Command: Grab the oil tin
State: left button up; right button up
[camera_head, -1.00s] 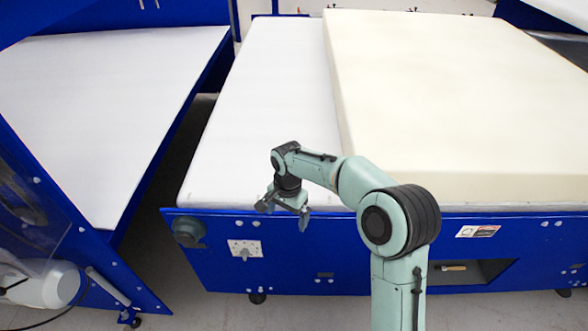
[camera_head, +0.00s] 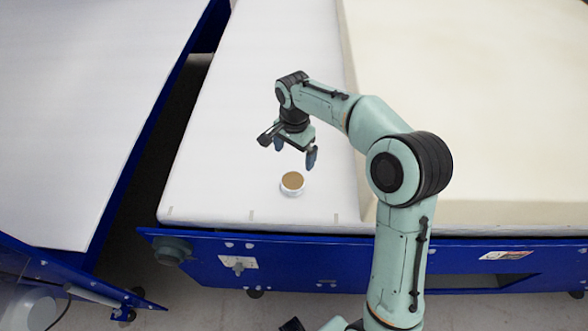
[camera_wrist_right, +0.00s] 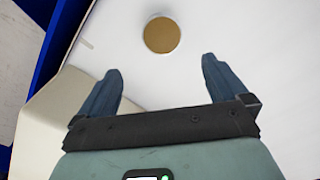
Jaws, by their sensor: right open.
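The oil tin (camera_head: 292,183) is a small round white tin with a brown top. It stands on the white bed surface near its front edge, left of the cream foam block. My right gripper (camera_head: 295,150) is open and empty, above and just behind the tin in the head view. In the right wrist view the tin (camera_wrist_right: 161,34) lies beyond the two open fingertips of the gripper (camera_wrist_right: 162,68), roughly centred between them and not between the jaws. My left gripper is not in view.
The large cream foam block (camera_head: 460,110) stands right of the tin on the white bed (camera_head: 210,190). The blue frame (camera_head: 350,260) runs along the front. Another white-topped table (camera_head: 80,110) is at left, across a dark gap. The white surface around the tin is clear.

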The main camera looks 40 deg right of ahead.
send_over(293, 181)
notch_tip(293, 181, down, 7)
jog(key=shift+s+d+f+b, duration=0.1)
jog(key=shift+s+f+b, duration=0.1)
jog(key=shift+b, duration=0.15)
jog(key=shift+w+f, duration=0.15)
jog(key=shift+f, duration=1.35)
jog(key=shift+w+f, duration=0.1)
jog(key=shift+f, duration=1.35)
jog(key=c, duration=1.3)
